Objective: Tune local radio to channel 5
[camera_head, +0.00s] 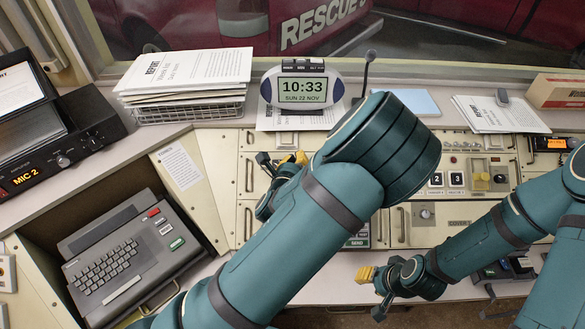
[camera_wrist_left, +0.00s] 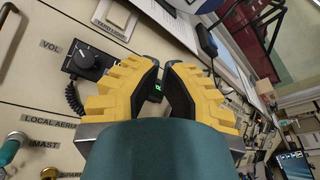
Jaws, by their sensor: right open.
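The wrist view shows a cream panel with a black knob (camera_wrist_left: 88,62) beside a VOL label and a small lit green display (camera_wrist_left: 158,86) whose digits I cannot read. No channel control can be made out, and no label names the local radio. My left gripper (camera_head: 283,160) is over the left part of the console. Its yellow fingers (camera_wrist_left: 164,68) cover part of that panel, their tips close together with a narrow gap and no held object visible. My right gripper (camera_head: 372,290) is open and empty, low by the console's front edge.
My left arm hides the middle of the console in the head view. A clock (camera_head: 302,92), a paper stack (camera_head: 187,72) and a thin microphone (camera_head: 367,68) stand behind it. A grey keyboard unit (camera_head: 130,255) lies at left. A coiled cord (camera_wrist_left: 73,97) hangs near the knob.

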